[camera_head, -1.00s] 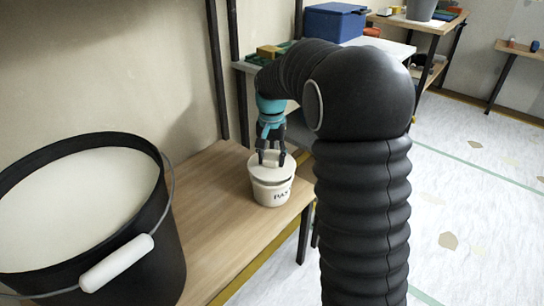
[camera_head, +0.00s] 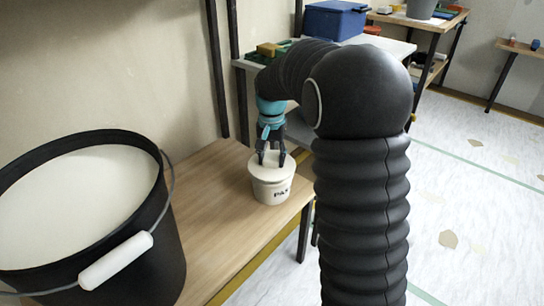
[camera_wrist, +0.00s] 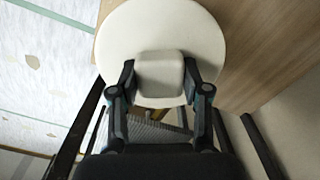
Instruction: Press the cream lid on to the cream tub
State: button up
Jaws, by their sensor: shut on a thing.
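The cream lid (camera_head: 256,161) rests over the tub's mouth and looks about level, with no clear gap at the front. In the wrist view the round lid (camera_wrist: 160,25) hides the tub beneath it. My gripper (camera_head: 271,161) points down from above, its two dark fingers shut on the lid's square knob (camera_wrist: 160,75). Whether the lid is fully seated all round cannot be told.
A big black bucket (camera_head: 150,262) of pale paste, with a white-gripped handle, stands at the left. Bare wooden tabletop (camera_head: 215,225) lies between bucket and tub. The table's right edge is close beside the tub. Dark rack posts (camera_head: 217,80) rise behind.

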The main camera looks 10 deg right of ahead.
aim_at(272, 157)
jog(key=shift+f+b, duration=0.35)
jog(key=shift+f, duration=0.35)
jog(key=o, duration=1.2)
jog(key=shift+r, duration=0.15)
notch_tip(272, 157, up, 12)
jog(key=shift+f, duration=0.1)
